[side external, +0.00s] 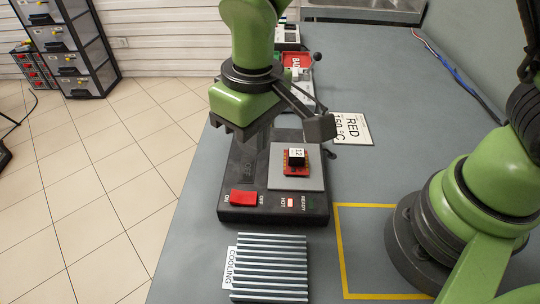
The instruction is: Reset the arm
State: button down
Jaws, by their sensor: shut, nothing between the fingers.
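My gripper (318,128) hangs above the black hot plate device (240,180), pointing to the lower right, its fingers together with nothing held. Below it, a red circuit board with a black chip marked 12 (296,158) lies on the device's grey plate (290,184). The gripper is apart from the chip. The device's front has a red on/off switch (243,198) and small indicators labelled READY and HOT. Part of the device's back is hidden by my arm.
A finned cooling block (270,268) with a COOLING label lies in front of the device. A sign reading RED 150 °C (352,128) lies to the right. A red bin (297,61) stands behind. A yellow outline (343,250) and cables (458,73) mark the right side.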

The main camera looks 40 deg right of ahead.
jog(key=s+d+r+m+t, duration=0.3)
jog(key=s+d+r, duration=0.3)
jog(key=d+r, duration=0.1)
jog(key=s+d+r+m+t+y, duration=0.1)
jog(key=s+d+r+m+t, duration=0.2)
jog(key=s+d+r, duration=0.3)
notch_tip(320, 180, up, 4)
jog(key=shift+s+d+f+t+y, duration=0.2)
jog(key=shift+s+d+t+y, duration=0.15)
jog(key=shift+d, duration=0.35)
